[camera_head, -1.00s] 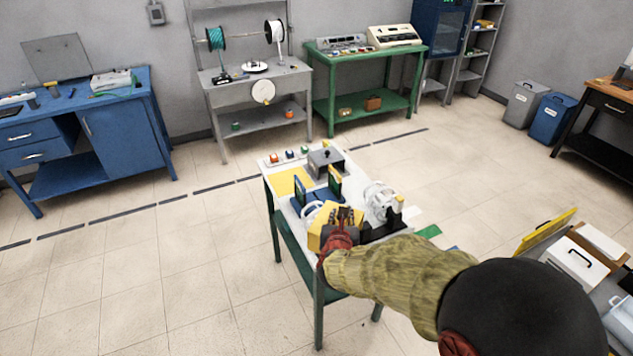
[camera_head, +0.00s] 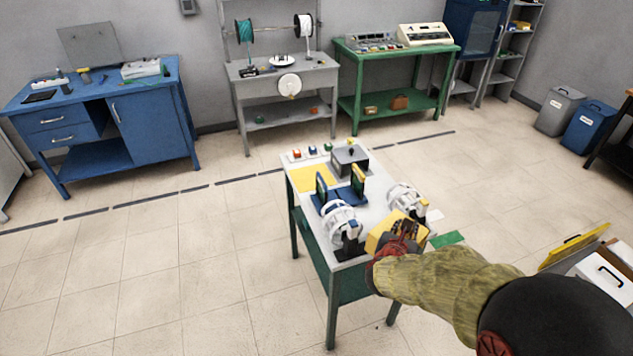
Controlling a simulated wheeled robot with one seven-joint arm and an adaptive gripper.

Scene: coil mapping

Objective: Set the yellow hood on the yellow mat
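The yellow hood (camera_head: 383,233) is at my gripper (camera_head: 407,231), over the front right part of the small table. My gripper's dark fingers lie across the hood and appear shut on it; the wrist partly covers the view. The hood looks raised above the tabletop, but the exact gap cannot be told. The yellow mat (camera_head: 310,179) lies flat and bare at the table's far left corner, well to the left of and beyond my gripper.
Between hood and mat stand a blue holder with upright sides (camera_head: 340,195) and a white coil on a black stand (camera_head: 341,219). A second white coil (camera_head: 404,197) is just behind the hood. A grey box (camera_head: 350,160) stands right of the mat. Small coloured blocks line the back edge.

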